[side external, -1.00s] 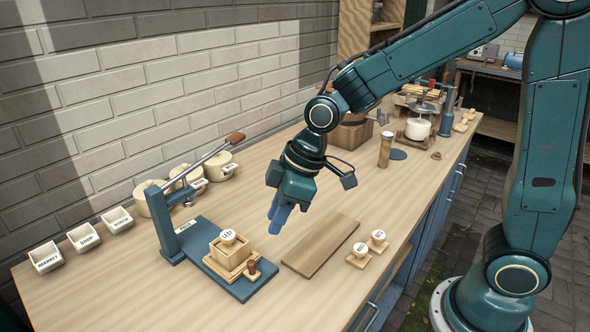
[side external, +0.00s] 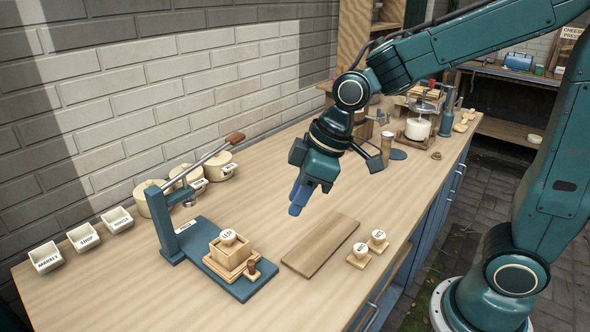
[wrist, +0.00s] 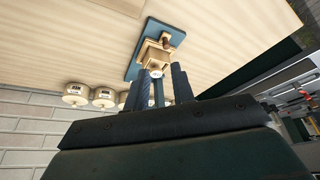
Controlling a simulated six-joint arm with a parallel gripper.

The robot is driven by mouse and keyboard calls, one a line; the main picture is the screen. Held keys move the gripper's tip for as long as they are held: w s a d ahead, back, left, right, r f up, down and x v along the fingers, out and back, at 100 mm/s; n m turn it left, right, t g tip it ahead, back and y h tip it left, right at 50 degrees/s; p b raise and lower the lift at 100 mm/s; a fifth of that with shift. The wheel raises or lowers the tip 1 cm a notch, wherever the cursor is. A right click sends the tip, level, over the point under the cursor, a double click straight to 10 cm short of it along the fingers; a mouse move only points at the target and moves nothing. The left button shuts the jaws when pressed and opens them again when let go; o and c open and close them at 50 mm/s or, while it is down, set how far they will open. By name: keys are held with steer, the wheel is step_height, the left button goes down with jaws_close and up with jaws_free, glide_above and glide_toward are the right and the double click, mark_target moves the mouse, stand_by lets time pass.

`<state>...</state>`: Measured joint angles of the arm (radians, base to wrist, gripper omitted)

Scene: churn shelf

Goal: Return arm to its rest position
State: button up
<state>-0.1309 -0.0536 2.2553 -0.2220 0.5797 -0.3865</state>
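My gripper (side external: 298,203) hangs in the air above the wooden worktop (side external: 245,165), behind the plain wooden board, pointing down and tilted to the left. Its blue fingers hold nothing. In the wrist view, the fingers (wrist: 160,84) stand apart, and the press with its wooden box shows beyond them. In the side view, the blue press (side external: 185,240) stands left of and nearer than the gripper, its lever raised. A wooden box (side external: 232,254) with a round white-topped stamp (side external: 228,237) sits on its base. The gripper is clear of both.
A wooden board (side external: 321,245) lies below and in front of the gripper. Lidded pots (side external: 185,176) and labelled trays (side external: 83,237) line the wall. A scale (side external: 418,128) and other items stand farther back.

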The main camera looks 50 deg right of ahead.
steer(key=s+d+r+m+t+h, duration=0.1)
steer(key=s+d+r+m, duration=0.2)
steer(key=s, duration=0.5)
steer(key=s+d+r+m+t+h, duration=0.1)
steer(key=s+d+r+m, duration=0.2)
steer(key=s+d, duration=0.3)
steer(key=shift+s+d+m+h, duration=0.25)
steer(key=shift+s+m+h, duration=0.05)
steer(key=shift+s+m, duration=0.6)
steer(key=shift+r, duration=0.1)
stand_by(0.3)
